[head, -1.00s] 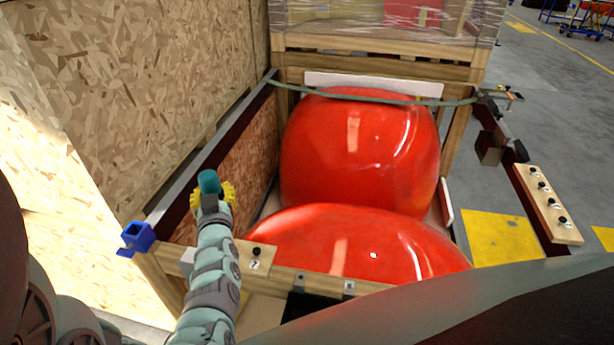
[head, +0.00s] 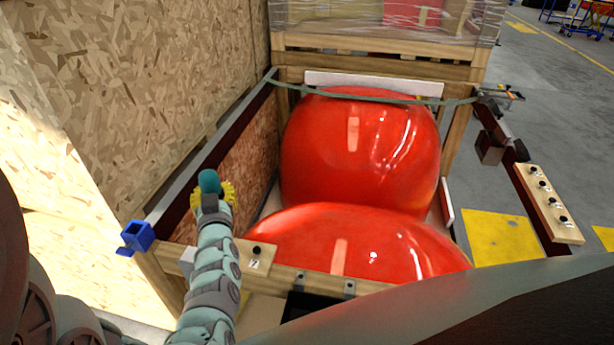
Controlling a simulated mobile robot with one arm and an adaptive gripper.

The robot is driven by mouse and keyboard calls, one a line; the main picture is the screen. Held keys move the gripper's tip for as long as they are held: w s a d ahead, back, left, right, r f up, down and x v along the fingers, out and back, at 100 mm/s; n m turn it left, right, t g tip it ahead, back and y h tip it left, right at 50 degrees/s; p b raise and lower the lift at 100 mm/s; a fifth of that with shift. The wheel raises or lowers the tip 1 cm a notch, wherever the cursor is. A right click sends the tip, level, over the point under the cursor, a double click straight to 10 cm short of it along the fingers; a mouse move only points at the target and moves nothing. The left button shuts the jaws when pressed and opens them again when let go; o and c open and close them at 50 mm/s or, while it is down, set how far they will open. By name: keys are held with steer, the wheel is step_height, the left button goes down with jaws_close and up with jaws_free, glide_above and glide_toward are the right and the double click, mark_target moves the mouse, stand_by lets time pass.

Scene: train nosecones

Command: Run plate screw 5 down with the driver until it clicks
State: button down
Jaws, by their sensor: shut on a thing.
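My arm rises from the lower left, and its teal end stands over the dark red beam at the left of the crate. A yellow scalloped piece (head: 229,192), seemingly part of the driver, shows at my gripper (head: 212,204). My gripper is shut on it, but my wrist hides the jaws and the driver's tip. Whether the tip touches a screw cannot be seen. A wooden plate (head: 266,256) with a black-headed screw (head: 256,250) and a number label lies on the front beam, right of my arm. Which screw is number 5 cannot be told.
Two glossy red nosecones (head: 360,150) fill the crate, with a green strap (head: 370,97) across the rear one. A blue holder (head: 137,237) sits at the front left corner. Another wooden plate (head: 531,196) with several black-headed screws lies at the right. An OSB wall (head: 140,90) stands close at the left.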

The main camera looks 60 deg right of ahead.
steer(key=shift+f+b, duration=0.85)
steer(key=shift+f, duration=0.15)
stand_by(1.4)
